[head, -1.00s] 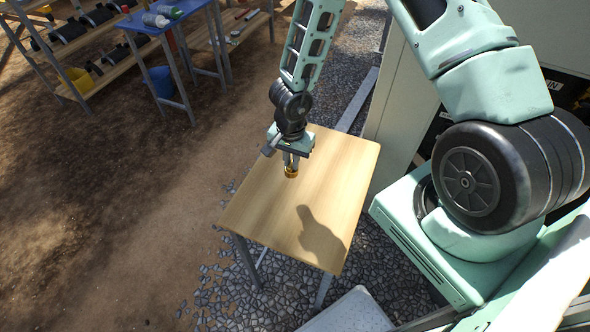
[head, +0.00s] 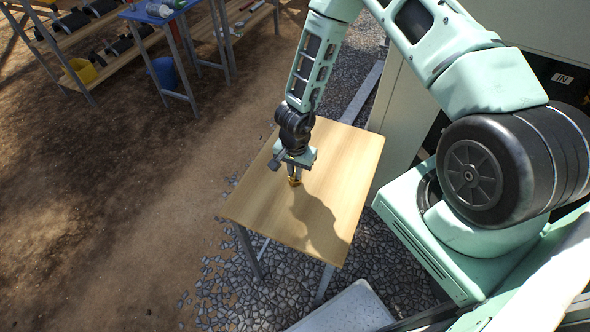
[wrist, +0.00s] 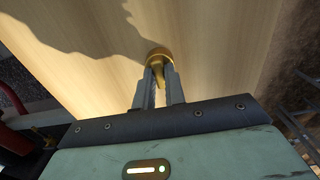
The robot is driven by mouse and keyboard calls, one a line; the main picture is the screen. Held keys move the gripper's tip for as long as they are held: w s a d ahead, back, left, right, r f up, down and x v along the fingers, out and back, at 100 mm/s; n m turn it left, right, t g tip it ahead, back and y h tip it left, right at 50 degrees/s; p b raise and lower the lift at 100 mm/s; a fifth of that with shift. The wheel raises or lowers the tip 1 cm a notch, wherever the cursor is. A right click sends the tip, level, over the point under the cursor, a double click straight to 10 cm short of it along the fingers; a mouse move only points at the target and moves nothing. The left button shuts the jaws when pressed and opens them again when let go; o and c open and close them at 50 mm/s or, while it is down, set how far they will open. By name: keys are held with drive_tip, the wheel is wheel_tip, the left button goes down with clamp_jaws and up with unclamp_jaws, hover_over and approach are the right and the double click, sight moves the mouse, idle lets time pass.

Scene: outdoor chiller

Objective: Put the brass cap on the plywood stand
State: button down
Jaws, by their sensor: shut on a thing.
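The brass cap (wrist: 159,56) is a small round gold-coloured piece between the fingertips of my gripper (wrist: 158,82) in the wrist view. My gripper (head: 294,178) is shut on it, pointing down over the plywood stand (head: 255,205), a pale wooden top on grey legs. In the head view the brass cap (head: 294,182) shows just below the fingers, over the left-middle part of the top. It is very close to the surface; I cannot tell whether it touches. The gripper hides part of the cap.
The stand's top is otherwise bare. A blue table (head: 160,17) with bottles and shelving (head: 75,50) stand at the far left. A pale cabinet (head: 410,110) is to the right of the stand. A light grey box-like surface (head: 345,310) lies in front.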

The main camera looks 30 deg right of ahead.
drive_tip(key=c, duration=1.5)
unclamp_jaws()
drive_tip(key=shift+o, duration=0.2)
